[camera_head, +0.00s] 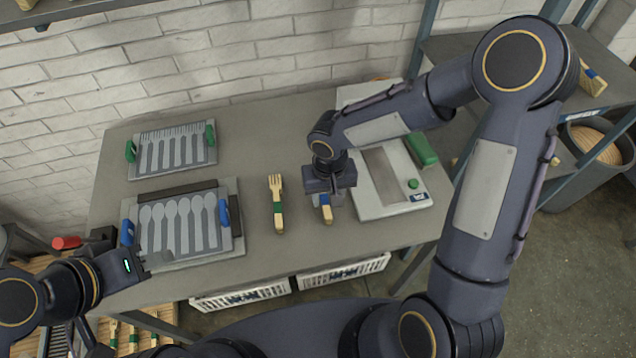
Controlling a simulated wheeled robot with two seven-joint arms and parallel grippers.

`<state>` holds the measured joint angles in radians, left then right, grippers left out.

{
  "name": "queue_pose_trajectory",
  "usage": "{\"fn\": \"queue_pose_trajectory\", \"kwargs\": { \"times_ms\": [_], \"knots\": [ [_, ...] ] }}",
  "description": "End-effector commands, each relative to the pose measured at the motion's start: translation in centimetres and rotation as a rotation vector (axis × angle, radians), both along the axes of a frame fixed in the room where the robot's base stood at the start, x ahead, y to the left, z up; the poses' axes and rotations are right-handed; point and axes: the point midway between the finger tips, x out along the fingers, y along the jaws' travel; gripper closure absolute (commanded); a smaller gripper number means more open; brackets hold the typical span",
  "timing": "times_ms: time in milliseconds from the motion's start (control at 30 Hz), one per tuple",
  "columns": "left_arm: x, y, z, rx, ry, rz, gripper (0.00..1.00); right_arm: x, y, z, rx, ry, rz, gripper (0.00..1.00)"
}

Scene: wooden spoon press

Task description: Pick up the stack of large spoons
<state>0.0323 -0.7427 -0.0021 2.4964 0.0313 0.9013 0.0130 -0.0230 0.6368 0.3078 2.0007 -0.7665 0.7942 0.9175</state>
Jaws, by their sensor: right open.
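A small wooden bundle with a blue band (327,211) lies on the grey table (262,155). It looks like the stack of large spoons, but its upper part is hidden under my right gripper. My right gripper (326,197) points down directly over this bundle with open jaws. I cannot tell whether the fingers touch it. My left gripper (160,260) is at the table's front left, by the near edge of the spoon press plate (184,222). Its finger gap is not clear.
A wooden fork stack with a green band (278,206) lies left of the bundle. A green-handled fork press plate (173,150) is at the back left. A pale machine (385,195) stands close on the right. White baskets (240,297) sit below the front edge.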

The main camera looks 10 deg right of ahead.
Motion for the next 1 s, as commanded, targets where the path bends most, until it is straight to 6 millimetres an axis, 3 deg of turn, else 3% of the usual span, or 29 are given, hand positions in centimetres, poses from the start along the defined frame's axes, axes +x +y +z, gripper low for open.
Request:
{"fn": "queue_pose_trajectory", "kwargs": {
  "times_ms": [433,767,1000],
  "knots": [
    [0.0,0.0,1.1,0.000,0.000,0.000,0.64,0.4,0.2,-5.8,0.000,0.005,0.000,0.59],
    [0.0,0.0,1.1,0.000,0.000,0.000,0.64,0.5,0.2,-6.6,0.001,0.000,0.000,0.59],
    [0.0,0.0,1.1,0.000,0.000,0.000,0.64,0.5,0.2,-6.6,0.001,0.001,0.000,0.90]
  ]
}}
